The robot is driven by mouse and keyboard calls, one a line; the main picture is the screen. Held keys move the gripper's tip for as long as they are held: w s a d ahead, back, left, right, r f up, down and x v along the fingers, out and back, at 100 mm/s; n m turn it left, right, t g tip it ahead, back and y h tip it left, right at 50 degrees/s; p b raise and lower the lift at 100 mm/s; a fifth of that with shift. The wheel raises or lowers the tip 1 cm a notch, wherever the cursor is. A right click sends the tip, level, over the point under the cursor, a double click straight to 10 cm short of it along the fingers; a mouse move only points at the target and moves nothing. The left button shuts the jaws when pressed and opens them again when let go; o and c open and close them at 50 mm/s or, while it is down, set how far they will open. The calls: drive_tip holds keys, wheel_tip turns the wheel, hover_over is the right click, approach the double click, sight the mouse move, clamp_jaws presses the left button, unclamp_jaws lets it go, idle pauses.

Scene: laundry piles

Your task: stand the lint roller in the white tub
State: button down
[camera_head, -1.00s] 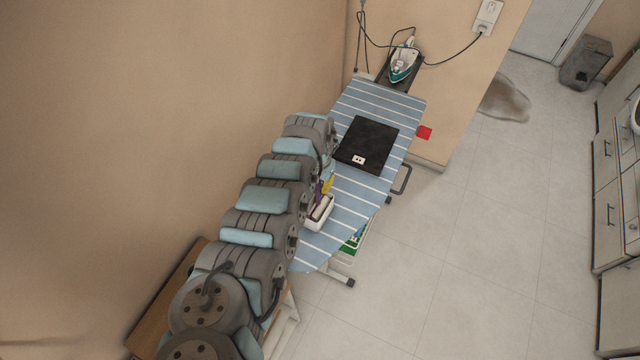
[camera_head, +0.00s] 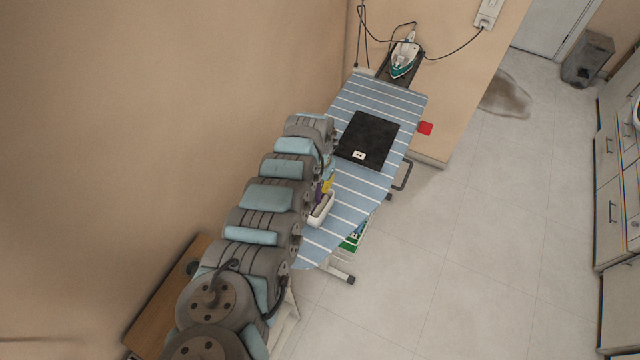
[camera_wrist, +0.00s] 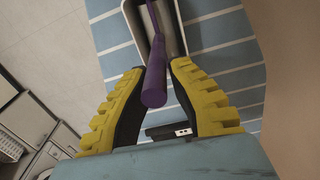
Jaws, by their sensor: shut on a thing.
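The lint roller shows as a purple handle (camera_wrist: 154,80) between the yellow fingers of my gripper (camera_wrist: 155,75) in the wrist view. My gripper is shut on it. A thin purple rod runs from the handle towards the white tub (camera_wrist: 183,42), over its opening. The roller's far end is cut off by the picture edge, so I cannot tell whether it touches the tub. In the head view the white tub (camera_head: 322,212) sits on the blue striped ironing board (camera_head: 350,205), partly hidden by my arm. My gripper's yellow fingers (camera_head: 328,184) are just above the tub there.
A black square panel (camera_head: 369,137) with a small white item (camera_head: 358,155) lies on the board beyond the tub. An iron (camera_head: 404,57) stands at the board's far end, with its cord to a wall socket. The wall is close on the left. Open floor lies right.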

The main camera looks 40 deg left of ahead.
drive_tip(key=shift+f+b, duration=0.3)
drive_tip(key=shift+f, duration=0.2)
idle(0.9)
drive_tip(key=c, duration=1)
unclamp_jaws()
drive_tip(key=shift+c, duration=0.2)
drive_tip(key=shift+r, duration=0.15)
wheel_tip(320, 180, up, 7)
drive_tip(key=p, duration=0.7)
drive_tip(key=shift+p, duration=0.35)
idle(0.6)
